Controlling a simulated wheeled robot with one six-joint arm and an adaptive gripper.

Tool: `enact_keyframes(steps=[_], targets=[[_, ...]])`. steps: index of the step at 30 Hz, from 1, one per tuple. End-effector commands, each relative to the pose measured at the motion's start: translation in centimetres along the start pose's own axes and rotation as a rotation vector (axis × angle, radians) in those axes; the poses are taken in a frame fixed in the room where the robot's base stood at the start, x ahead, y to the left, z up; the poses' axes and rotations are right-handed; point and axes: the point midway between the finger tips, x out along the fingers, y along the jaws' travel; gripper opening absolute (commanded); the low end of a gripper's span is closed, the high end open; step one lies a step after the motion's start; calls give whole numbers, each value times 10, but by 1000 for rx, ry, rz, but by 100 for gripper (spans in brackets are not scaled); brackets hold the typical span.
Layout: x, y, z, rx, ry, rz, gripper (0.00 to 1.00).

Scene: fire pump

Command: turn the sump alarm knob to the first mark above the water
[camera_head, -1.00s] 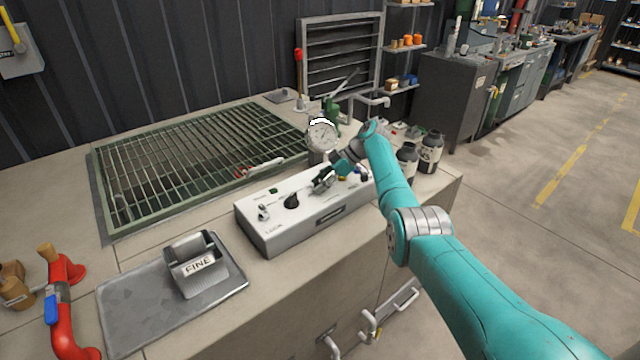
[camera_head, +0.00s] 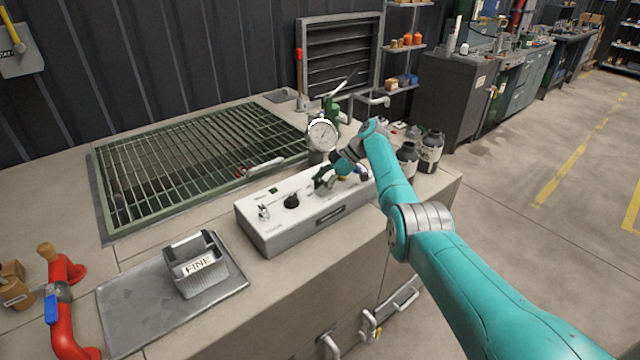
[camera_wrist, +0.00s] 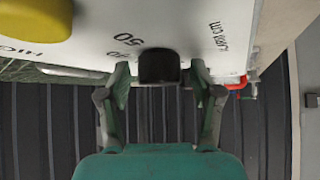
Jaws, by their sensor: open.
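A white control box (camera_head: 285,240) stands on the counter, with a black knob (camera_head: 291,201) on its top. My gripper (camera_head: 322,180) is low over the box's right part and covers some of it. In the wrist view, a black knob (camera_wrist: 158,66) lies between the tips of my open gripper (camera_wrist: 160,85), with gaps on both sides. I cannot tell whether it is the same knob. The white panel (camera_wrist: 185,25) around it carries numbers, including 50, and "cm" lettering. A large yellow knob (camera_wrist: 35,15) is at the upper left. The knob's pointer is not readable.
A sump grate (camera_head: 150,200) lies behind the box. A round gauge (camera_head: 322,135) stands close behind my gripper. Dark bottles (camera_head: 430,150) are to the right. A grey container marked FINE (camera_head: 195,265) and a red pipe valve (camera_head: 65,300) are to the left.

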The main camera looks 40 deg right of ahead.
Motion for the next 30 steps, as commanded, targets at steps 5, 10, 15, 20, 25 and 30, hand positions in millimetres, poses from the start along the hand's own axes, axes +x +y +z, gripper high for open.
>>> enact_keyframes(steps=[5, 10, 15, 20, 25, 30], targets=[[-14, 1, 0, -1, 0, 2, 65], [-45, 1, 0, -1, 0, 4, 65], [-78, 1, 0, 1, 0, 3, 65], [-103, 0, 1, 1, 0, 2, 65], [-117, 0, 0, 0, 0, 0, 65], [-120, 0, 0, 0, 0, 0, 65]])
